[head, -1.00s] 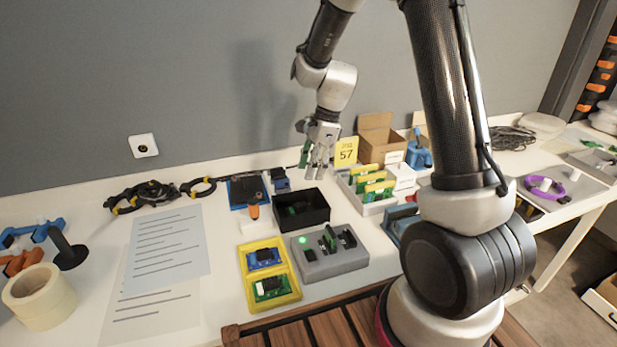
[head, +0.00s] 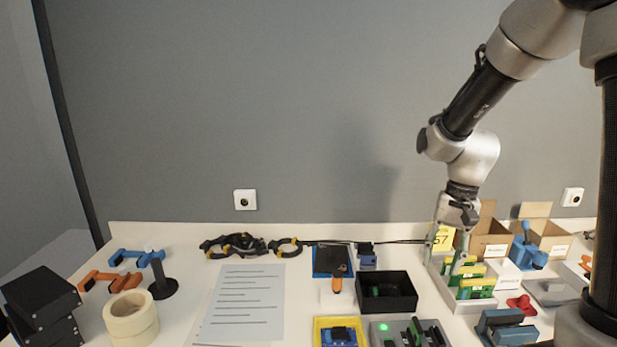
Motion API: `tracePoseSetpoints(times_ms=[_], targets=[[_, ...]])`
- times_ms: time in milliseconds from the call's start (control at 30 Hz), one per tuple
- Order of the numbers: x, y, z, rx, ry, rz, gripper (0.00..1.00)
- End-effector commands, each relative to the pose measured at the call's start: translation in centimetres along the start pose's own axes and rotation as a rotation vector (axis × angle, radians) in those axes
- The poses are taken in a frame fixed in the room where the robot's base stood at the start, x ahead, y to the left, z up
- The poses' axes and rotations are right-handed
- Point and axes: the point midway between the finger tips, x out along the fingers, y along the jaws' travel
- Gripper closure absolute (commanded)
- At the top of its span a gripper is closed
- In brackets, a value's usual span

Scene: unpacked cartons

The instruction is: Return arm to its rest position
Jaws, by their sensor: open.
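My gripper (head: 446,246) points down on the right side of the head view, with its fingers apart. It hangs in front of the yellow sign marked 57 (head: 444,235), at the back end of a white tray (head: 466,306) holding several green and yellow boards (head: 476,288). I see nothing clearly between the fingers. Whether the fingertips touch the tray's contents cannot be told. My arm rises from the gripper to the upper right and leaves the picture.
A black bin (head: 386,291), a grey fixture with a green light (head: 408,333) and a yellow tray (head: 341,322) stand left of the white tray. Cardboard boxes (head: 489,243) and a blue clamp-like object (head: 528,252) stand behind and right.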

Motion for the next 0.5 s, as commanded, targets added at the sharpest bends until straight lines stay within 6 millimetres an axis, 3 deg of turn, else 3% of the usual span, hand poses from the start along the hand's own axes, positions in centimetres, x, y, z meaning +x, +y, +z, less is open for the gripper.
tracePoseSetpoints(times_ms=[100, 300, 500], targets=[[-3.2, 2.6, 2.7, -0.192, 0.059, 0.015, 0.58], [-7.5, 7.3, 7.5, -0.443, 0.185, 0.053, 0.58], [-10.3, 10.7, 11.1, -0.499, 0.348, 0.063, 0.58]])
